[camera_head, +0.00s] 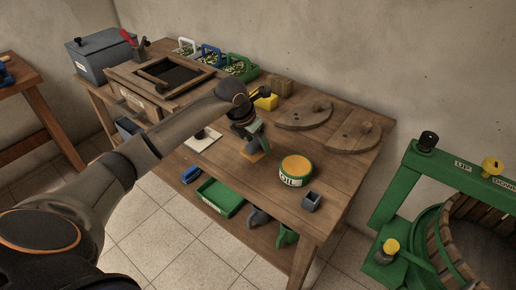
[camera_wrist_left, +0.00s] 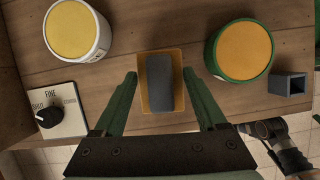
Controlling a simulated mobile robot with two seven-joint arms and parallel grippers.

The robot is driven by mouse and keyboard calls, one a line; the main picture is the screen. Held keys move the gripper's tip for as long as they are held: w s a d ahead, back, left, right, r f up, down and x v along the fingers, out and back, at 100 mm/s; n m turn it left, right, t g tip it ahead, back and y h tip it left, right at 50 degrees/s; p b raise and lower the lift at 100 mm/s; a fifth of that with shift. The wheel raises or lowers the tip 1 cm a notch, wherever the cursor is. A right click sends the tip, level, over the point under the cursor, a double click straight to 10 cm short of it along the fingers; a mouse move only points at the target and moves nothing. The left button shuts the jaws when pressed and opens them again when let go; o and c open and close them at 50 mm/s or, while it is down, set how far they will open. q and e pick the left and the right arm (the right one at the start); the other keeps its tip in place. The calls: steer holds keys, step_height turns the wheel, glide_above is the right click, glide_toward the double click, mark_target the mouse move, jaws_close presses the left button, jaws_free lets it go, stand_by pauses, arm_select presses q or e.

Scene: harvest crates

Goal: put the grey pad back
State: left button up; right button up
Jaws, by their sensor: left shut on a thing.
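The grey pad (camera_wrist_left: 159,82) shows in the left wrist view as a dark grey block on a wider orange-tan base (camera_wrist_left: 145,103). It is between the two green fingers of my left gripper (camera_wrist_left: 160,80), which is shut on it. In the head view the gripper (camera_head: 252,140) is over the middle of the workbench, with the orange base (camera_head: 252,153) showing beneath it. I cannot tell whether the base touches the bench top.
A green OIL tin (camera_head: 293,181) and a small grey open box (camera_head: 311,201) stand to the right. A dial plate (camera_head: 203,139) lies to the left; a white tub (camera_wrist_left: 98,42) shows in the wrist view. A green press (camera_head: 400,185) stands at right.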

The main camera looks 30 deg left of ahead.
mark_target(258, 149)
arm_select(q)
steer(key=shift+w+a+f, duration=0.1)
steer(key=shift+w+f, duration=0.25)
steer(key=shift+f, duration=0.1)
steer(key=shift+x, duration=1.15)
steer(key=shift+s+a+f, duration=0.15)
steer(key=shift+f, duration=0.45)
steer(key=shift+f, duration=0.1)
steer(key=o, duration=1.1)
steer(key=shift+o, duration=0.2)
